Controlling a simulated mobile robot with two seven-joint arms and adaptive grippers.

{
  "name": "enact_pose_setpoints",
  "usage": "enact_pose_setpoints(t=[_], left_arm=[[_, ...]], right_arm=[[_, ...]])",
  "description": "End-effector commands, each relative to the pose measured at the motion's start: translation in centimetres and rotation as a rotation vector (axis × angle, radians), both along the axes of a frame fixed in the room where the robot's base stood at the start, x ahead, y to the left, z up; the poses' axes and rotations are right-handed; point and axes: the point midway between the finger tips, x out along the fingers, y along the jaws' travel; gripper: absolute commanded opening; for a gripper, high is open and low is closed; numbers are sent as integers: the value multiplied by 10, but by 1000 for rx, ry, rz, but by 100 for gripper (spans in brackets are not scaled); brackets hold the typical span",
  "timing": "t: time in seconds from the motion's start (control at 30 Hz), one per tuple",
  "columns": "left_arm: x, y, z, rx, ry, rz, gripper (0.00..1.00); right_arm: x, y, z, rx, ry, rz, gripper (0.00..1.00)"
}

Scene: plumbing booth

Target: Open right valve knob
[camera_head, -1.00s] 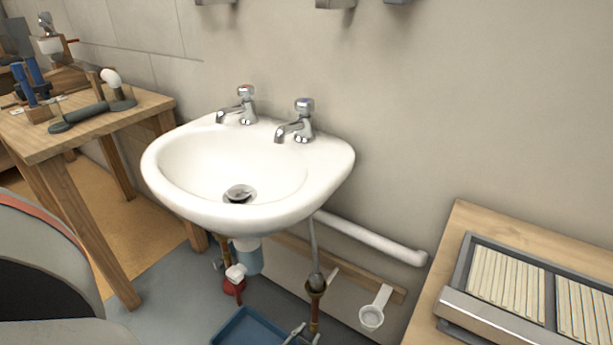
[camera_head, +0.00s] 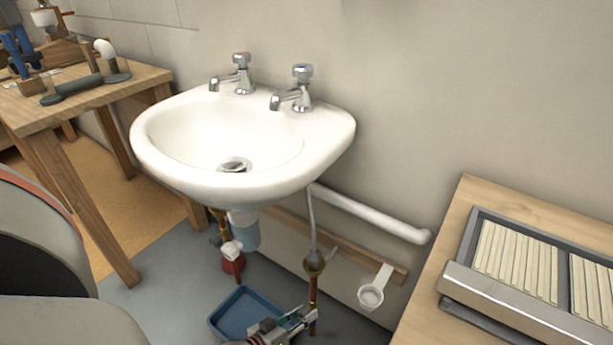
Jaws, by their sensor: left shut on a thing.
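The white sink (camera_head: 320,135) hangs on the wall with two chrome taps. Under its right side a supply pipe runs down through a dark round fitting (camera_head: 314,263) into a copper pipe (camera_head: 313,290). My left gripper (camera_head: 303,318) is low at the bottom edge of the head view, with its fingertips at the lower copper pipe. It is shut on what appears to be the right valve knob, which the fingers hide. How far the knob is turned cannot be seen. My right gripper is not in view.
A blue tray (camera_head: 241,312) lies on the floor left of the gripper. A red and white fitting (camera_head: 232,255) is under the sink's left side. A white waste pipe (camera_head: 370,216) runs along the wall. Wooden tables stand at left (camera_head: 50,112) and right (camera_head: 455,215).

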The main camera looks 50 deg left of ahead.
Motion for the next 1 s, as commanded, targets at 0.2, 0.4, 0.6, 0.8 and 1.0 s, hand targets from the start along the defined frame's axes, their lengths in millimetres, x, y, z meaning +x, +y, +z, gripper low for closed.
enact_pose_setpoints(t=[0.2, 0.4, 0.6, 0.8, 1.0], left_arm=[[-2, 1, -4, -194, -40, -3, 6], [-1, 1, -3, -377, -86, -2, 6], [-1, 1, -3, -537, -124, -1, 6], [-1, 1, -3, -660, -155, 1, 6], [-1, 1, -3, -734, -172, 1, 6]], right_arm=[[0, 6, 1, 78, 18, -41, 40], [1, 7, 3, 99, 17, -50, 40], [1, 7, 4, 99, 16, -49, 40], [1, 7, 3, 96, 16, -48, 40], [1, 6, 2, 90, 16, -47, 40]])
